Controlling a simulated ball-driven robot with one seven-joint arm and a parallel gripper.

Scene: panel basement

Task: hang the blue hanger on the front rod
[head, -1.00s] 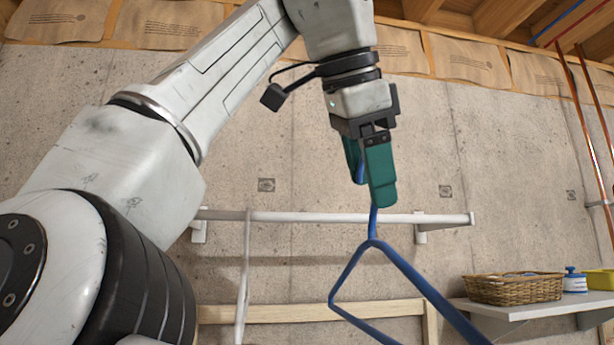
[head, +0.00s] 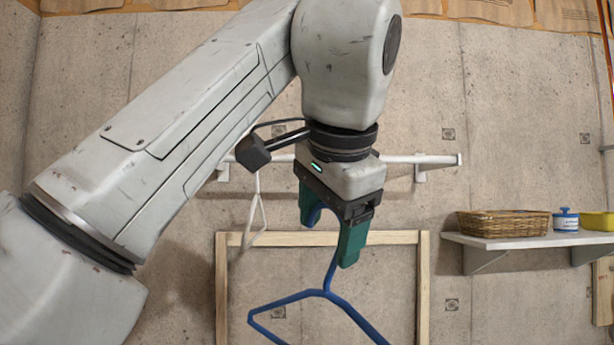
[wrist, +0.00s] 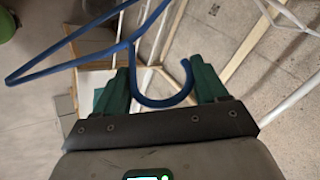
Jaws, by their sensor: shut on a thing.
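My gripper (head: 328,240) has green fingers shut on the hook of the blue hanger (head: 322,293). The hanger hangs below the fingers, its lower part cut off by the picture's bottom edge. In the wrist view the hook of the blue hanger (wrist: 165,104) curves between the fingers of my gripper (wrist: 160,72). One white rod (head: 425,160) shows in the head view, level and held by brackets at the wall. It passes behind my gripper, which hides its middle. The hanger's body is lower in the picture than the rod and apart from it.
A white hanger (head: 257,212) hangs from the rod, left of my gripper. A wooden frame (head: 422,290) stands below the rod. On the right, a wall shelf (head: 520,241) holds a wicker basket (head: 502,224), a blue-and-white jar (head: 565,220) and a yellow container (head: 597,221).

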